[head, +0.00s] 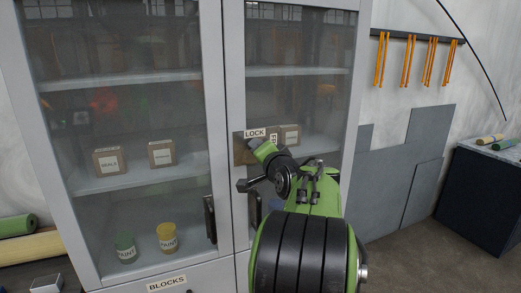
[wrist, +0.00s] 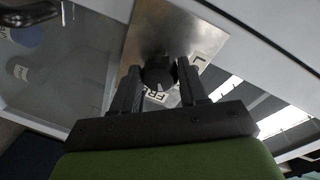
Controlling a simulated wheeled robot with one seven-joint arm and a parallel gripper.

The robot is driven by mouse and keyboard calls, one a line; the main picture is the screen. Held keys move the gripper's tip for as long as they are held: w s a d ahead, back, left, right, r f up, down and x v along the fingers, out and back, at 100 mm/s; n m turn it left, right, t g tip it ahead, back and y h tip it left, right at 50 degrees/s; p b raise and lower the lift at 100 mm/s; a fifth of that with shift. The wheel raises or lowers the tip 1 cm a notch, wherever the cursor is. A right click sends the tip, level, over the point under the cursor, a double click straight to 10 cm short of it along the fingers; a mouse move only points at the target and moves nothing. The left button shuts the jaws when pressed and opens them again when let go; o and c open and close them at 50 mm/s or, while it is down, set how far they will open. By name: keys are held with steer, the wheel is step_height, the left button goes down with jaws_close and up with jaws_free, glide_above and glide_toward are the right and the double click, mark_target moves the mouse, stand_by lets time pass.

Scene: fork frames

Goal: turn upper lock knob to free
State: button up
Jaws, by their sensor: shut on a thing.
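The upper lock knob (wrist: 158,76) is a dark round knob on a bare metal plate (wrist: 160,30). In the wrist view my gripper (wrist: 159,68) has one finger on each side of it and is shut on it. Parts of a label reading "FR" (wrist: 157,97) and one starting with "L" (wrist: 200,63) show near the knob. In the head view the plate (head: 239,152) sits on the cabinet's middle frame under a LOCK label (head: 255,133). My gripper (head: 258,147) is against it there and hides the knob.
The grey cabinet (head: 231,80) has glass doors, with boxes (head: 108,161) and paint pots (head: 167,237) on shelves behind them. A black door handle (head: 210,219) stands out below left of my gripper. A dark counter (head: 485,195) is at the far right; some floor before it is clear.

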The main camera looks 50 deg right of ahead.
steer(key=m+p, duration=0.2)
steer(key=m, duration=0.3)
steer(key=shift+d+m+y+p, duration=0.1)
steer(key=shift+m+y+p, duration=0.3)
stand_by(0.4)
steer(key=o, duration=1.1)
steer(key=shift+c, duration=0.2)
steer(key=b+v, duration=0.2)
steer(key=v, duration=1.4)
steer(key=shift+f, duration=0.2)
